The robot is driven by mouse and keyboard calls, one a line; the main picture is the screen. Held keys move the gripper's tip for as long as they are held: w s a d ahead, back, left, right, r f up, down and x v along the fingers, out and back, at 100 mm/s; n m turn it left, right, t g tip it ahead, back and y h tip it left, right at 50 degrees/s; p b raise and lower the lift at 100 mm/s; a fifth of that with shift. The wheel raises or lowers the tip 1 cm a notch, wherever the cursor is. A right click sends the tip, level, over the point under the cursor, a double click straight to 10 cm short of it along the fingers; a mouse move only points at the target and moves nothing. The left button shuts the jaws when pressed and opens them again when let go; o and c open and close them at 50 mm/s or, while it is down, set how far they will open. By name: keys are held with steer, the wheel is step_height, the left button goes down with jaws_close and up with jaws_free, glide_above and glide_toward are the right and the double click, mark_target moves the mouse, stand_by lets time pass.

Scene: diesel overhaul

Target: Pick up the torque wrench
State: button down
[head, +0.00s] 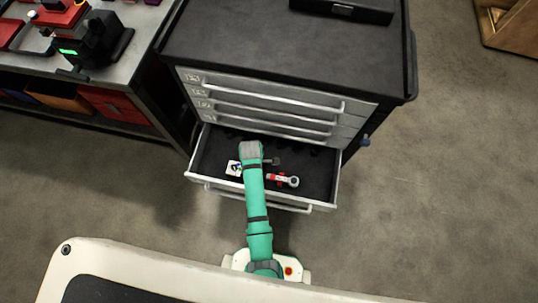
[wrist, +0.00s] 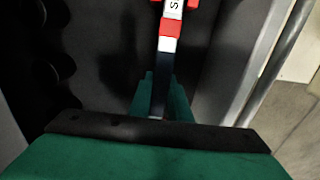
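The torque wrench (head: 283,180) is in the open drawer (head: 323,183), to the right of my arm. It has a red and white body and a round grey head. In the wrist view the wrench (wrist: 168,43) runs down from the top edge, and its dark shaft passes between my teal fingers. My gripper (wrist: 160,95) has its fingers close together on both sides of that shaft, and it looks shut on it. In the head view my arm hides the fingers. I cannot tell whether the wrench touches the drawer floor.
A small white item (head: 234,168) lies in the drawer left of my arm. The drawer's walls and front handle (head: 300,208) surround the reach. Shut drawers (head: 265,110) and the dark cabinet top (head: 280,45) rise behind. A workbench (head: 140,38) stands at the left.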

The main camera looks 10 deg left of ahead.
steer(key=shift+w+r, duration=0.1)
steer(key=shift+r, duration=0.05)
step_height(320, 180, up, 10)
steer(key=shift+f, duration=0.1)
stand_by(0.5)
steer(key=c, duration=2.4)
jaws_free()
jaws_close()
steer(key=shift+a, duration=0.1)
